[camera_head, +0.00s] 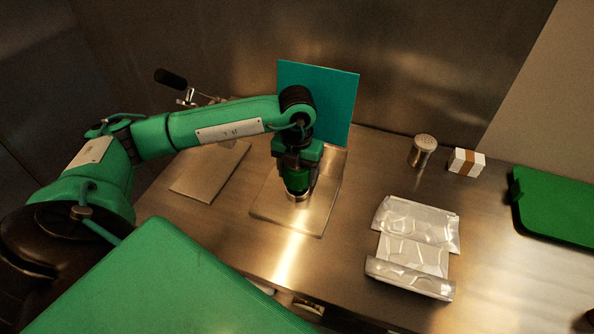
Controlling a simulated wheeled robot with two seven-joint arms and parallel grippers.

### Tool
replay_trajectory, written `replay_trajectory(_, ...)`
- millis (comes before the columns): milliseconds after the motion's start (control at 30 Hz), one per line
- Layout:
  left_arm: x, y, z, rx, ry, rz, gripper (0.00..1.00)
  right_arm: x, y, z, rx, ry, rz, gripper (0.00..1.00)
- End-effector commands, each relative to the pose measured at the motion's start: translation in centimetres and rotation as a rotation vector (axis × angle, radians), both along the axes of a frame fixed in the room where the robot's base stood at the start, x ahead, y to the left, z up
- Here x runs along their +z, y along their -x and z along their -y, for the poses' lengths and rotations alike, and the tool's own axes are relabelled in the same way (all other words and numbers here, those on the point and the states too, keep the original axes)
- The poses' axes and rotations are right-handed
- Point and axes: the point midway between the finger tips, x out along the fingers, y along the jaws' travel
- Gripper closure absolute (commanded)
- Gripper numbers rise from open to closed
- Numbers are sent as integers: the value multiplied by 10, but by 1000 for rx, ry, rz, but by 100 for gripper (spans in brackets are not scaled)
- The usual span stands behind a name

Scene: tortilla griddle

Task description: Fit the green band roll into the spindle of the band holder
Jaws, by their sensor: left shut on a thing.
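My left gripper (298,172) points down over a flat metal plate in the middle of the counter. It is shut on a green roll-like piece (296,184), which I take to be the green band roll; the fingers hide much of it. A short shiny metal cylinder shows just below the roll, above the plate (275,212). This seems to be the band holder, but I cannot tell whether the cylinder is its spindle or whether the roll is around it. My right gripper is not in view.
A teal panel (335,98) stands behind the gripper. A flat metal plate (207,174) lies left, near a black-handled lever (171,78). To the right are a shaker (422,151), a white box with a brown band (474,160), a clear crumpled pack (415,250) and a green board (558,206).

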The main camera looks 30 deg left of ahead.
Motion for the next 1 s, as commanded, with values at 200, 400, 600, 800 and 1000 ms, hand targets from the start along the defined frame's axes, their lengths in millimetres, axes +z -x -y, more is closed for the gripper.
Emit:
replay_trajectory(200,7,-1,-1,2,-1,1,59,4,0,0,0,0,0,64)
replay_trajectory(400,16,-1,-1,3,-1,3,59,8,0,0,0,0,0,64)
replay_trajectory(600,24,-1,-1,3,-1,3,59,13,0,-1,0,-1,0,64)
replay_trajectory(800,32,-1,0,2,1,2,59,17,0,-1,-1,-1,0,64)
replay_trajectory(1000,40,0,0,1,0,1,59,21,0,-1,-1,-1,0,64)
